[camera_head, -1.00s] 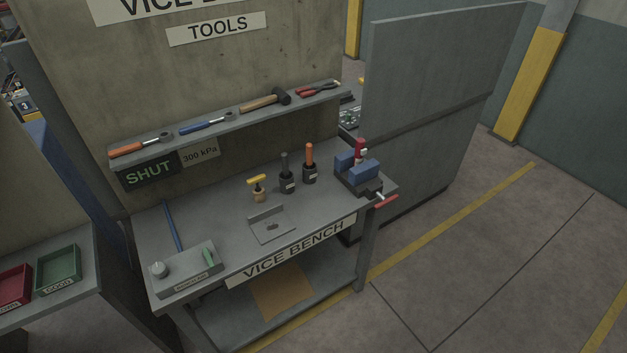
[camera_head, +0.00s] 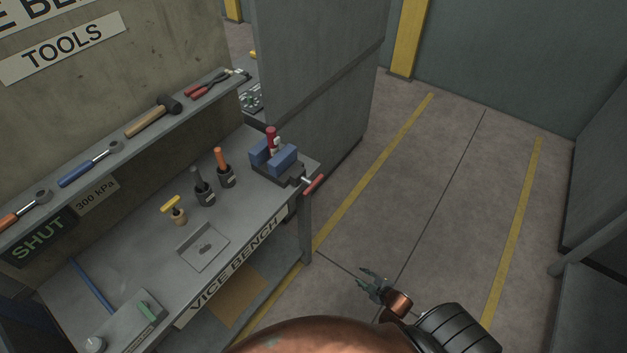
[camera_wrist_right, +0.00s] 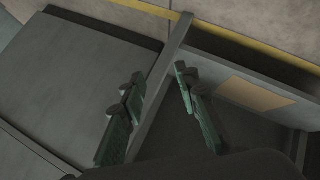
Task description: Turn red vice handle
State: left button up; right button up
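The blue-jawed vice (camera_head: 274,157) sits at the right end of the vice bench (camera_head: 150,262). Its red handle (camera_head: 314,184) sticks out past the bench's front right corner, roughly level. A red and white piece (camera_head: 272,141) stands upright between the jaws. My right gripper (camera_head: 367,281) is in front of the bench corner, below and right of the handle in the picture, apart from it. In the right wrist view its two green-grey fingers (camera_wrist_right: 158,88) are spread with nothing between them. The vice does not show there. My left gripper is not in view.
Orange and black-handled tools stand in holders (camera_head: 226,176) left of the vice, beside a yellow-handled tool (camera_head: 174,209). A grey partition (camera_head: 315,80) rises behind the vice. The floor (camera_head: 430,200) right of the bench is open. A grey structure (camera_head: 610,220) stands at far right.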

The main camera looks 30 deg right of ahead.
jog(key=w+r+n+t+y+p, duration=0.1)
jog(key=w+r+n+t, duration=0.15)
jog(key=w+r, duration=0.5)
jog(key=w+r+n+t+y+p, duration=0.1)
jog(key=w+r+n, duration=0.25)
jog(key=r, duration=0.75)
jog(key=n+t+y+p, duration=0.2)
jog(key=n+t+y, duration=0.25)
jog(key=n, duration=0.25)
send_near(315, 186)
jog(key=w+g, duration=0.1)
jog(key=w, duration=0.2)
jog(key=shift+y, duration=0.45)
jog(key=x, duration=0.7)
jog(key=shift+a+r+p, duration=0.2)
jog(key=shift+r+p, duration=0.1)
jog(key=shift+p, duration=0.1)
jog(key=shift+w+a, duration=0.2)
jog(key=shift+w, duration=0.25)
jog(key=shift+c, duration=0.7)
grip_shut()
